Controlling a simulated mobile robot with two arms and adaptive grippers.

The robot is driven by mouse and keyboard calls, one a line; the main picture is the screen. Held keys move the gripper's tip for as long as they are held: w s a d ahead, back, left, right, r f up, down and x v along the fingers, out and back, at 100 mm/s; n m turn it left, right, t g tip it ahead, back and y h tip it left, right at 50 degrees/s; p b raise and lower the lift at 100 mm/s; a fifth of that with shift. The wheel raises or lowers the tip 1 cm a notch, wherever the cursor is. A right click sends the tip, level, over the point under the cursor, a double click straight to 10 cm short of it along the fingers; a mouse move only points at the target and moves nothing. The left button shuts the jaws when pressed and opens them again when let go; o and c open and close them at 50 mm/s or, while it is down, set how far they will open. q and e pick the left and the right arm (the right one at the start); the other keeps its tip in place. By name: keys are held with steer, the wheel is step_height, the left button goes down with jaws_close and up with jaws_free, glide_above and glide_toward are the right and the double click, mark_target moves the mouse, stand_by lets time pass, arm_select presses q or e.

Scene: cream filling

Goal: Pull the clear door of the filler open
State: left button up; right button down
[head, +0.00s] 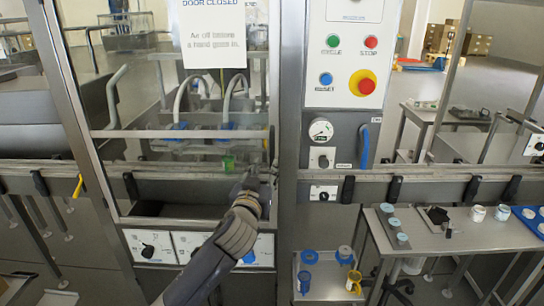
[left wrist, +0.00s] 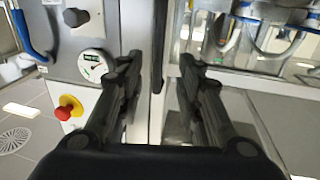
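The filler's clear door (head: 130,134) is in its frame at the left of the head view and looks closed, with a paper sign (head: 212,35) on it. A dark upright handle (head: 272,142) is at the door's right edge. My left gripper (head: 257,177) is in front of that edge, low on the handle. In the left wrist view, the handle (left wrist: 160,45) stands between the two fingers of the gripper (left wrist: 160,68), with a gap on both sides. The fingers are apart. Whether they reach around the handle is hard to tell. My right gripper is not in view.
Right of the door is a control panel (head: 347,55) with buttons, a red emergency stop (head: 366,86) and a gauge (head: 321,130). A conveyor rail (head: 430,186) crosses the front. A side table (head: 450,232) with jars stands at the right.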

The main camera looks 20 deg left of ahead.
mark_target(271, 157)
arm_select(q)
steer(key=w+p, duration=0.1)
steer(key=w, duration=0.6)
steer(key=shift+w+a+r+p, duration=0.15)
steer(key=shift+w+a+p, duration=0.05)
steer(key=shift+p, duration=0.15)
steer(key=shift+w, duration=0.85)
steer(key=shift+a, duration=0.1)
jaws_close()
